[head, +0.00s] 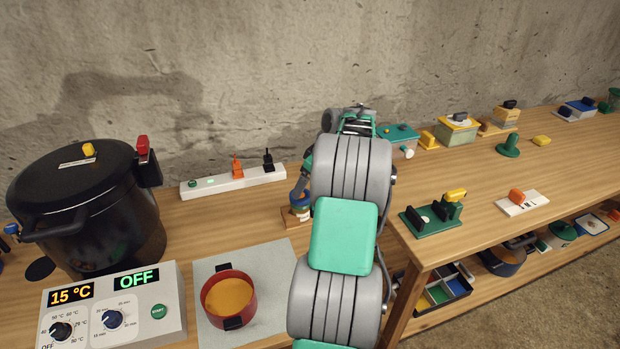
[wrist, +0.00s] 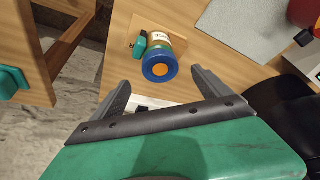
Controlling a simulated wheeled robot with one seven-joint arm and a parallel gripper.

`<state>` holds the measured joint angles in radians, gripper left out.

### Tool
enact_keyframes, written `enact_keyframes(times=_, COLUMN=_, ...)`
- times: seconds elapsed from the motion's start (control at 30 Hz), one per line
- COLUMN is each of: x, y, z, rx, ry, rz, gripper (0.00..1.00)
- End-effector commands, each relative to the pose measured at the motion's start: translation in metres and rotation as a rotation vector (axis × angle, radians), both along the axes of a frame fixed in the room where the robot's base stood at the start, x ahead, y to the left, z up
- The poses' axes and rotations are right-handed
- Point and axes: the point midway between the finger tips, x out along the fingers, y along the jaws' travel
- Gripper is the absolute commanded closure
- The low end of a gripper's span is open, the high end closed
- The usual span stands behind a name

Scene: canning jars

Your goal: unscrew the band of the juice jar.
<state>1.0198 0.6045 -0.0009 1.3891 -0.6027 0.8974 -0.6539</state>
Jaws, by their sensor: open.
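The juice jar (wrist: 158,45) has a blue band (wrist: 148,72) around an orange lid centre, and it stands on a small wooden base (wrist: 140,30) with a green clamp-like piece (wrist: 140,46) at its side. In the head view the jar's blue band (head: 300,197) shows just left of my arm, which partly covers it. My gripper (wrist: 160,76) is open and empty. In the wrist view its two fingers spread on either side of the band, with clear gaps on both sides. I cannot tell how far the tips are from the band.
A black pot (head: 90,215) stands at the left behind a control panel (head: 115,310) reading OFF. A red pan (head: 228,297) sits on a grey mat (head: 265,265). A white strip (head: 215,185) with switches lies behind. A right-hand bench (head: 470,240) holds several small fixtures.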

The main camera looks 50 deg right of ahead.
Motion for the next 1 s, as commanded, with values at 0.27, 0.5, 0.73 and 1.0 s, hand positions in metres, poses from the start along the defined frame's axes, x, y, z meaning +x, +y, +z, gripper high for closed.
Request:
enact_keyframes(times=0.27, x=0.017, y=0.004, z=-0.041, rx=0.002, ry=0.001, rz=0.0, gripper=0.13)
enact_keyframes(times=0.5, x=0.019, y=0.004, z=-0.049, rx=0.0, ry=0.002, rz=-0.002, gripper=0.13)
enact_keyframes(times=0.73, x=0.02, y=0.004, z=-0.048, rx=0.0, ry=0.002, rz=-0.002, gripper=0.25)
enact_keyframes(times=1.0, x=0.019, y=0.004, z=-0.048, rx=0.001, ry=0.001, rz=-0.002, gripper=0.47)
